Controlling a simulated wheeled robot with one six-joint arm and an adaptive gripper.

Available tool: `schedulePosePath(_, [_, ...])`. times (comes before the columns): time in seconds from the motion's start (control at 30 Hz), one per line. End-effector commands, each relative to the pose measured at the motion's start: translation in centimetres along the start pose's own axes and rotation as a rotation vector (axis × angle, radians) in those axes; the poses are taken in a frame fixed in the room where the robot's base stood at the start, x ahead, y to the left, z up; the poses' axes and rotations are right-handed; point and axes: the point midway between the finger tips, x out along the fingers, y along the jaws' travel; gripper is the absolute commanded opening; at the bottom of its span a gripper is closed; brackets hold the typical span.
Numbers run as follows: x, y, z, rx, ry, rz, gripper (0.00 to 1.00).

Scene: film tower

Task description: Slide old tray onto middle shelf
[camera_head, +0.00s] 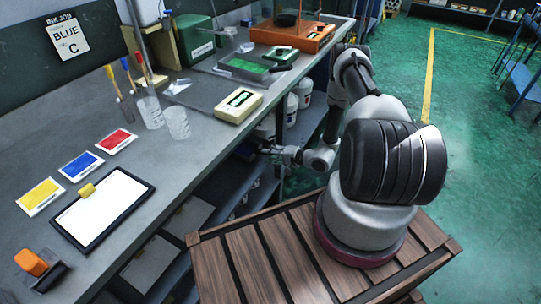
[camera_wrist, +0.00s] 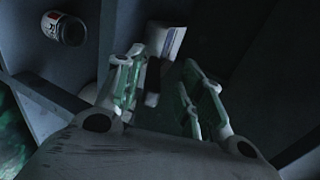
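My gripper (camera_wrist: 163,62) is open in the wrist view, its two green-padded fingers apart. Between and beyond the fingers are a pale block with a blue-and-white label (camera_wrist: 173,42) and a small grey piece (camera_wrist: 152,86); I cannot tell whether either belongs to the old tray. In the head view my gripper (camera_head: 268,150) reaches under the workbench at the shelf opening, small and dark there. The shelves under the bench (camera_head: 228,198) are in shadow. No tray can be made out for certain on them. A shallow tray with green contents (camera_head: 245,68) lies on the benchtop.
White tubs (camera_head: 303,92) stand under the bench. The benchtop holds a clipboard (camera_head: 104,208), colour cards, cups and an orange device (camera_head: 292,36).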

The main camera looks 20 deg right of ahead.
Motion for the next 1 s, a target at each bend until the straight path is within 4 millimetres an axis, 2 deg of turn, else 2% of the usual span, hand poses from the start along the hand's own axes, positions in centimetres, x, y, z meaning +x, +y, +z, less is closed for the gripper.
schedulePosePath(0.27, [-0.1,0.1,0.0,0.001,0.000,0.002,0.41])
schedulePosePath(0.37, [-0.8,0.1,0.0,0.002,0.001,0.002,0.41])
schedulePosePath(0.47, [-2.4,0.1,-0.1,0.002,0.003,0.002,0.41])
schedulePosePath(0.8, [-9.7,0.0,-0.1,0.001,0.003,0.001,0.41])
schedulePosePath(1.0, [-11.8,0.0,0.0,0.001,0.001,0.001,0.41])
